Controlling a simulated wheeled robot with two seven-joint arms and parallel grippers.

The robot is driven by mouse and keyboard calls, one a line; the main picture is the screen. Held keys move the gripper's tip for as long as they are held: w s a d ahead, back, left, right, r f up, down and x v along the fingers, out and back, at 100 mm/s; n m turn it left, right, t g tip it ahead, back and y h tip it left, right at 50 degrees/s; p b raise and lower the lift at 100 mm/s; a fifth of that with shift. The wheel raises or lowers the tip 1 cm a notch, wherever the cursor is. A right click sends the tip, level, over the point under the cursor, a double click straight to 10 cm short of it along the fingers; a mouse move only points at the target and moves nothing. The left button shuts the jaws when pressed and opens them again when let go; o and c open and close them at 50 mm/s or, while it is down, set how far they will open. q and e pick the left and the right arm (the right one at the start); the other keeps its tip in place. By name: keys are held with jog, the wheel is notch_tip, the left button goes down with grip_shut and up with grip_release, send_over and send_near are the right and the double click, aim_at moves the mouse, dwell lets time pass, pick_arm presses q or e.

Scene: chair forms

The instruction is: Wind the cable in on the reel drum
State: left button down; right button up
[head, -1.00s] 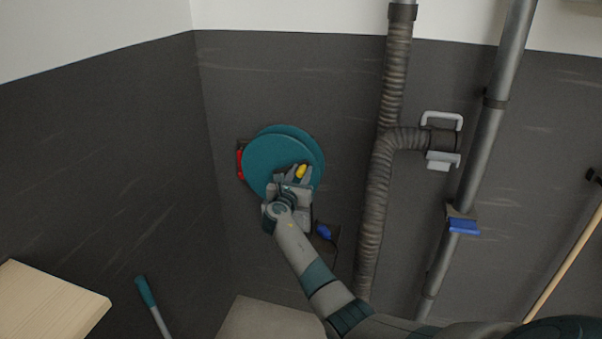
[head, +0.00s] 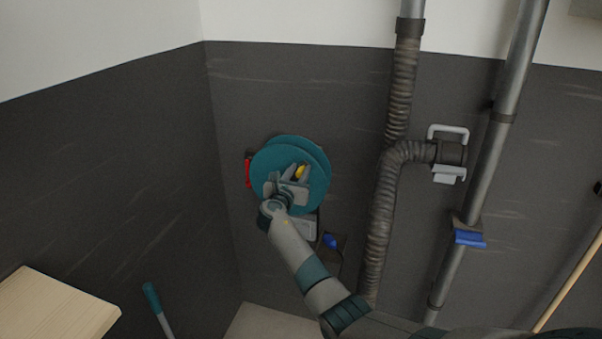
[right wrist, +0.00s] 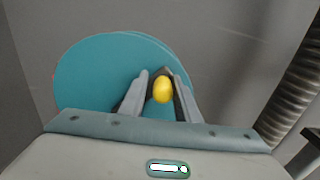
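The teal reel drum (head: 318,195) is mounted on the dark wall near the corner. It fills the upper left of the right wrist view (right wrist: 90,80). Its yellow crank knob (right wrist: 163,90) stands out from the drum's face, between the fingers of my right gripper (right wrist: 161,98). The fingers lie close along both sides of the knob and appear shut on it. In the head view my right gripper (head: 297,174) covers the drum's lower middle. A blue plug (head: 330,241) with a dark cable sits just below right of the drum. My left gripper is not in view.
A ribbed hose (head: 378,235) runs down the wall right of the drum, with a grey pipe (head: 484,170) beyond it. A wooden top (head: 55,310) and a teal-handled stick (head: 153,300) stand at lower left. A red part (head: 248,173) shows left of the drum.

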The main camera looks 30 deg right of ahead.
jog(key=shift+w+a+r+b, duration=0.2)
jog(key=shift+w+a+r, duration=0.3)
jog(key=shift+w+a, duration=0.3)
jog(key=shift+w+a+r+b, duration=0.15)
jog(key=shift+w+a+r, duration=0.45)
jog(key=shift+w, duration=0.3)
jog(key=shift+s, duration=0.1)
jog(key=shift+w+a+b, duration=0.3)
jog(key=shift+w+b, duration=0.05)
jog(key=shift+w+a, duration=0.25)
jog(key=shift+w, duration=0.05)
jog(key=o, duration=0.7)
jog(key=shift+r, duration=0.1)
